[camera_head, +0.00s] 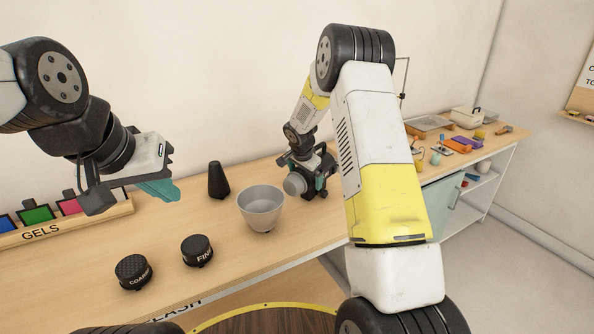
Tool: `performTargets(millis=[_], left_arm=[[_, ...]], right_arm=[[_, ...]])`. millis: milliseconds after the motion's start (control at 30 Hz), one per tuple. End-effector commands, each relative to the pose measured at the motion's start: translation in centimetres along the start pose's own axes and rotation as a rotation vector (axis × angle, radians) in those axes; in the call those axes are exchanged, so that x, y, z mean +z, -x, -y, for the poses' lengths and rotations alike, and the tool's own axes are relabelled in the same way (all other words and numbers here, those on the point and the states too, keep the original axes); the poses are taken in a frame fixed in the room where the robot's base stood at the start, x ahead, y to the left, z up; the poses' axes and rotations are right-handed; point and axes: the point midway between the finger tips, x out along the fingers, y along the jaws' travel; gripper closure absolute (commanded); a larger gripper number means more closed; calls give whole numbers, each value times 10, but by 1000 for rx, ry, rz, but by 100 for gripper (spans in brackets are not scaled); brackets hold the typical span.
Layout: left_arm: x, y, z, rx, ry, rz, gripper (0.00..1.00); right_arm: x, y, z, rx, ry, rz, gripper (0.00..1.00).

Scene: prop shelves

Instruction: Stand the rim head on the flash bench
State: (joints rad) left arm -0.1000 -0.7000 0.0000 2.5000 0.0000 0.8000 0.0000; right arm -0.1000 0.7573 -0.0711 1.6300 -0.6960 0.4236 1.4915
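The flash bench (66,284) is the long wooden worktop along the wall, with "FLASH" lettering partly visible on its front edge. A dark head with a grey round front (295,184), seemingly the rim head, sits at my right gripper (318,182), behind the grey bowl. The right gripper's teal pads lie against its dark body and appear shut on it. The head is low over the bench; I cannot tell whether its base touches. My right forearm stands just to its right. My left gripper (128,190) is open and empty above the bench at the left.
A grey bowl-shaped reflector (261,209) and a black cone (218,181) stand mid-bench. Round black COARSE (133,272) and FINE (197,251) grids lie nearer the front. The GELS rack (70,225) is at left. Another worktop (462,140) holds small items at right.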

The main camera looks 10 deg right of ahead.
Motion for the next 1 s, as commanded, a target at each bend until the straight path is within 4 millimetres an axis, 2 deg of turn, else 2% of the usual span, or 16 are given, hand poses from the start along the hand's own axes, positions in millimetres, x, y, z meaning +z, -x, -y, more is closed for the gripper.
performTargets(millis=[400,767,867,1000], left_arm=[[0,0,0,0,0,0,100],[0,0,0,0,0,0,100],[0,0,0,0,0,0,100],[0,0,0,0,0,0,100]], right_arm=[[0,83,1,-4,-1,-2,0],[-2,130,-4,-9,16,2,0],[-3,164,-18,-26,60,13,0],[5,233,-53,-73,179,37,0]])
